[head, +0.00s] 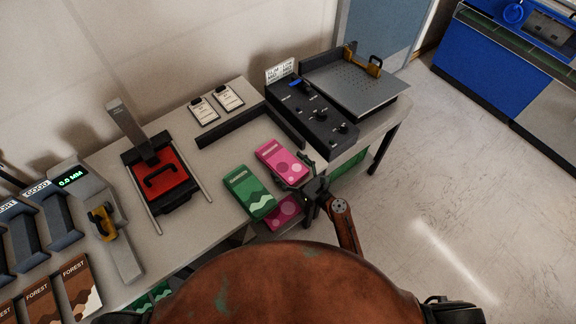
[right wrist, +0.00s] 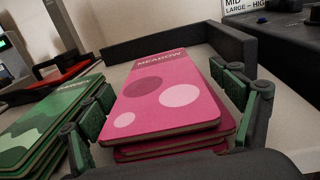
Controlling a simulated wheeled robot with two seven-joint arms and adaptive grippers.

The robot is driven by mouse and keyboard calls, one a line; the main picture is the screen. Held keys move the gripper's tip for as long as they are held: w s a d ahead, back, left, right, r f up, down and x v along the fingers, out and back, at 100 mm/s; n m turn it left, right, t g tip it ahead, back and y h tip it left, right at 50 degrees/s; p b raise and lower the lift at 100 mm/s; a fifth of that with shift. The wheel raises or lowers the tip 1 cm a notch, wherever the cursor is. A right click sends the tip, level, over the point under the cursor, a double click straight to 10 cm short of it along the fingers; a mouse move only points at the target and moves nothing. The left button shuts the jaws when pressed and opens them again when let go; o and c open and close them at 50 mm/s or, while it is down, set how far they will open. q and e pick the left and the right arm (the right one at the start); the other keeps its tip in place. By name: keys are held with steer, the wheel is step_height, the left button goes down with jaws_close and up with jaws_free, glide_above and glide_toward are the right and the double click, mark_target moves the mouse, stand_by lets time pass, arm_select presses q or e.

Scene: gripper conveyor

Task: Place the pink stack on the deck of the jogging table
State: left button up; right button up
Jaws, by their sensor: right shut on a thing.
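The pink stack (head: 278,160) is a pile of pink cards with paler circles, lying flat at the table's front edge, right of a green stack (head: 246,192). My right gripper (head: 301,178) is shut on it. In the right wrist view the pink stack (right wrist: 168,98) sits between the two green-padded fingers, its lower cards slightly offset. I cannot tell whether it is lifted off the table. The jogging table (head: 352,85) is at the back right, with a grey perforated deck and a yellow clamp at its far edge. The deck looks empty. My left gripper is not in view.
A black control box (head: 312,112) with knobs stands between the pink stack and the jogging table. A low dark rail (head: 232,126) lies behind the stacks. A red press (head: 162,182) and brown card stacks (head: 78,285) are at left. Another pink item (head: 284,212) shows below the edge.

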mark_target(300, 180)
steer(key=shift+r, duration=0.15)
steer(key=o, duration=1.5)
steer(key=shift+f, duration=0.25)
steer(key=shift+o, duration=0.2)
steer(key=shift+f+b, duration=0.1)
steer(key=shift+b, duration=0.35)
steer(key=v, duration=0.8)
steer(key=shift+s+a+f, duration=0.1)
steer(key=shift+a+f, duration=0.05)
steer(key=shift+a, duration=0.05)
